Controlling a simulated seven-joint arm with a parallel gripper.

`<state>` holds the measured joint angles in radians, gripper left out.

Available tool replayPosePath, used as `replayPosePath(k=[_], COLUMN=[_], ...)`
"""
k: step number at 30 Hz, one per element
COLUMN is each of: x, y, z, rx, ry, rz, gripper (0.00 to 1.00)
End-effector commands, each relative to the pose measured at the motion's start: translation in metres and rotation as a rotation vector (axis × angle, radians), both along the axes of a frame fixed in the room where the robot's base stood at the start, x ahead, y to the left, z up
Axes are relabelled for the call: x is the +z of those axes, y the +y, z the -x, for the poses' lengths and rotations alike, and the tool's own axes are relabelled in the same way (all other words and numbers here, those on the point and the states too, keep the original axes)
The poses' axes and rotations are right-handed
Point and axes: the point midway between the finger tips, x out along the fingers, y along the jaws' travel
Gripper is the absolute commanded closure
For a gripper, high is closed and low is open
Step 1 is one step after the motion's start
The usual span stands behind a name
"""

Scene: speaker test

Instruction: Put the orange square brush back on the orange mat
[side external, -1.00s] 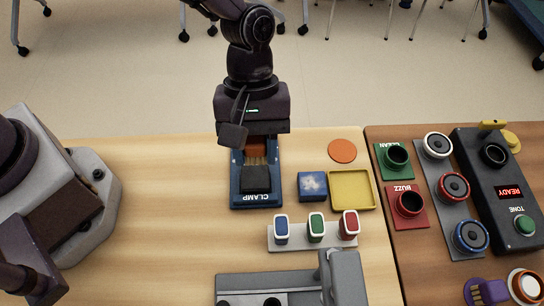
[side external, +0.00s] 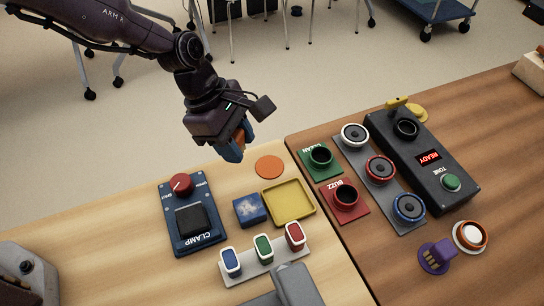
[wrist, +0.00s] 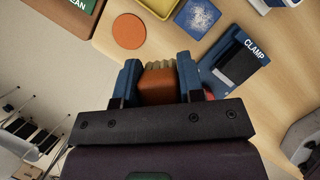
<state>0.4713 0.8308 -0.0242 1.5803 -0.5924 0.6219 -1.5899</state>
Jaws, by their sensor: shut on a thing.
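My gripper (side external: 235,145) is shut on the orange square brush (wrist: 158,86), its blue fingers on either side of it. In the wrist view the brush's tan bristles point away from the palm; in the side view only a little orange (side external: 240,137) shows between the fingers. My gripper is in the air, up and to the left of the orange mat (side external: 269,167) in the side view. The round mat is bare and also shows at the upper left of the wrist view (wrist: 129,31). The blue clamp (side external: 207,238) holds no brush.
A blue block with a pale, speckled top (side external: 250,209) and a yellow tray (side external: 288,201) sit near the mat. Blue, green and red pieces stand on a grey rack (side external: 263,262). The green pad (side external: 317,175) lies to the mat's right, on the darker table.

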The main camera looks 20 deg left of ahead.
Motion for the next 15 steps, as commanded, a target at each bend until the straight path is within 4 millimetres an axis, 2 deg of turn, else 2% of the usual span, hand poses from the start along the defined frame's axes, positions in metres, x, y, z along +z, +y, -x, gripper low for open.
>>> replayPosePath(k=[3,9,15], x=[-0.013,-0.050,-0.064], y=[-0.014,-0.031,-0.038], z=[-0.020,-0.043,-0.054], rx=[-0.003,-0.003,-0.004], ry=[0.000,0.002,0.001], rz=[-0.002,-0.002,-0.001], gripper=[0.86,0.86,0.86])
